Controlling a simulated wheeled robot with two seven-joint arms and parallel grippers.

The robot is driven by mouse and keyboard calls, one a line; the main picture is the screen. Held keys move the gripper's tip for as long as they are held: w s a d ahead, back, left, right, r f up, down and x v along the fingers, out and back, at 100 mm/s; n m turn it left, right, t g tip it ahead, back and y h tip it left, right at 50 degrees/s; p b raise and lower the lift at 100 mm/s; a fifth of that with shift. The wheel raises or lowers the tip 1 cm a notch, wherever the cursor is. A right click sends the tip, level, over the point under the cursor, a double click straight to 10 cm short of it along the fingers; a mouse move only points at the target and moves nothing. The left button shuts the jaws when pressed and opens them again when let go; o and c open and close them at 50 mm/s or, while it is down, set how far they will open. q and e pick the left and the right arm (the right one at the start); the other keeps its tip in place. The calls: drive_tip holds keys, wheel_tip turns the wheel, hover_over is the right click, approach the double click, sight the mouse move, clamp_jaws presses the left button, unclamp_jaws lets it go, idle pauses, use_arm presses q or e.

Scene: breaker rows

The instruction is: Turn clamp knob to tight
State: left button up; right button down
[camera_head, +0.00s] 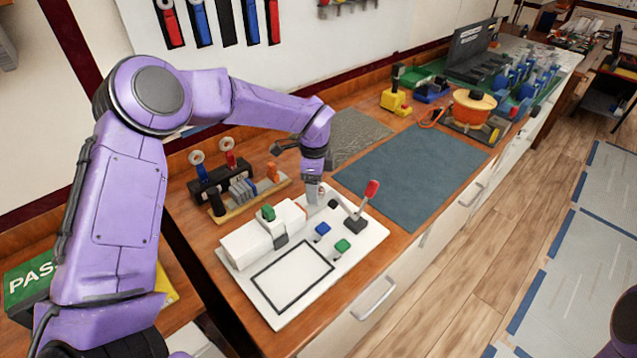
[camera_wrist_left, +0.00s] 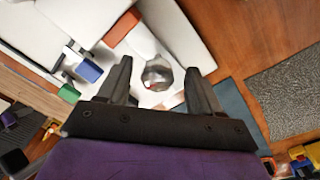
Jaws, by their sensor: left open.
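My left gripper (camera_head: 312,194) points down over the back edge of a white panel board (camera_head: 232,279). In the left wrist view its two fingers (camera_wrist_left: 159,66) are open and apart. A round, shiny grey knob (camera_wrist_left: 157,75) on a white body shows between the fingers; I take it for the clamp knob. Whether the fingers touch it I cannot tell. No tight or loose marking is readable. In the head view the gripper hides this knob. My right gripper is not in view.
The board carries a red-handled lever (camera_head: 366,201), a blue button (camera_head: 322,229), and green buttons. A breaker rack (camera_head: 240,190) stands left of the gripper. A blue-grey mat (camera_head: 412,172) to the right is bare. An orange pot (camera_head: 472,108) stands farther back.

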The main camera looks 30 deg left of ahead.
use_arm(q)
drive_tip(key=shift+w+d+f, duration=0.2)
drive_tip(key=shift+w+d, duration=0.15)
drive_tip(key=shift+s+d+r, duration=0.1)
drive_tip(key=shift+d, duration=0.1)
drive_tip(key=shift+s+r, duration=0.25)
drive_tip(key=shift+s, duration=0.05)
drive_tip(key=shift+s+a+r, duration=0.1)
drive_tip(key=shift+s+a, duration=0.05)
drive_tip(key=shift+s, duration=0.1)
drive_tip(key=c, duration=0.5)
drive_tip(key=shift+w+a+f, duration=0.1)
drive_tip(key=shift+a+f, duration=0.05)
drive_tip(key=shift+f, duration=0.05)
drive_tip(key=c, duration=0.5)
drive_tip(key=shift+w+f, duration=0.1)
drive_tip(key=shift+c, duration=0.3)
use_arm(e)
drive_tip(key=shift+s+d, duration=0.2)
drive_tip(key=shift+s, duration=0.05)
